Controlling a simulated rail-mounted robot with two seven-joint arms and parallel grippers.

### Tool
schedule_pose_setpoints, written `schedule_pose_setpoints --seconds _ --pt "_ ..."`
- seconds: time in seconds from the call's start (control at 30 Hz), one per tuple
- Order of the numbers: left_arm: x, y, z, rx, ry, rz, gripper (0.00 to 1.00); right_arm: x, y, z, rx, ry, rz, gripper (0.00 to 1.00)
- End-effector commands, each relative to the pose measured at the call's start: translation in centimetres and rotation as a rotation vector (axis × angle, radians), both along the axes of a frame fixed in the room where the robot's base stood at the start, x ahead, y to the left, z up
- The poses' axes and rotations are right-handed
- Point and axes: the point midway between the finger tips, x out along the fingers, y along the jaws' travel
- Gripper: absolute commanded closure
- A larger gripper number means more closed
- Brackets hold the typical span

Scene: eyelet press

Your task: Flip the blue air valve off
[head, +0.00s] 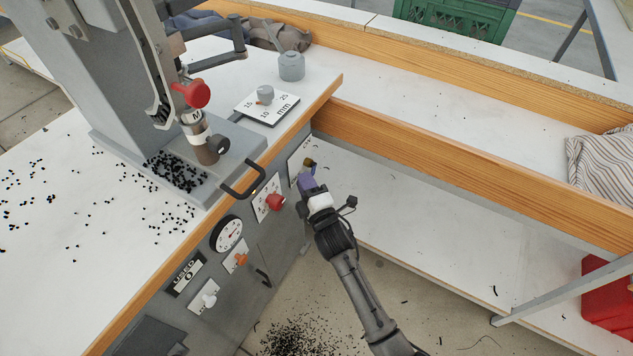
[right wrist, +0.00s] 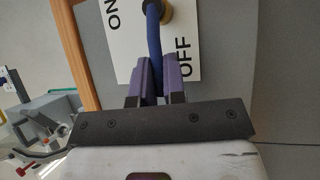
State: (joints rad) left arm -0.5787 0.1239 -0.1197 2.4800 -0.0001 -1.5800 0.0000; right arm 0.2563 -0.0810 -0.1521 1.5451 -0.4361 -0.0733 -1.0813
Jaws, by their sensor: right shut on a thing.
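The air valve sits on a white plate (head: 294,165) at the far end of the grey front panel. Its brass body (head: 310,163) shows just past my right gripper (head: 306,180). In the right wrist view, the blue valve lever (right wrist: 153,40) runs from the brass body (right wrist: 167,10) down between the purple fingers of my right gripper (right wrist: 152,82). The fingers are shut on the lever. The label plate (right wrist: 128,42) reads ON to the left of the lever and OFF to its right. The lever's end is hidden between the fingers. My left gripper is not in view.
A red knob (head: 275,202), a gauge (head: 227,234), an orange switch (head: 241,259) and a white switch (head: 209,300) line the panel. A black handle (head: 243,182) juts out nearby. A wooden-edged bench (head: 480,180) stands right of the valve. Black eyelets lie scattered on the tabletop.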

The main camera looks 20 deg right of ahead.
Motion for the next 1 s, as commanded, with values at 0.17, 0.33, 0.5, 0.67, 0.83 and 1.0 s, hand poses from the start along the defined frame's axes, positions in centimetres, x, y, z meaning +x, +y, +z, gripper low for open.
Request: schedule_pose_setpoints --seconds 0.17,0.33,0.5,0.67,0.83,1.0 --pt "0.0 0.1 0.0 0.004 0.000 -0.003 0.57 0.0 -0.1 -0.2 -0.004 0.004 -0.002 1.00" --pt "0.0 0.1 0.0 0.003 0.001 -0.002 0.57 0.0 -0.1 -0.1 -0.003 0.003 -0.002 0.76" --pt "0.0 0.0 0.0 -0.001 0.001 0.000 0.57 0.0 -0.1 -0.1 -0.002 0.002 -0.002 0.63" --pt "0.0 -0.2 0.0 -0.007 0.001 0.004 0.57 0.0 -0.1 0.0 -0.002 0.002 -0.002 0.63" --pt "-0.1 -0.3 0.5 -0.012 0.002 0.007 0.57 -0.8 -0.2 -0.1 -0.001 0.003 -0.002 0.63" --pt "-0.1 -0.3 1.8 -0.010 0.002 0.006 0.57 -3.4 -0.5 -0.4 0.000 0.005 -0.001 0.63"
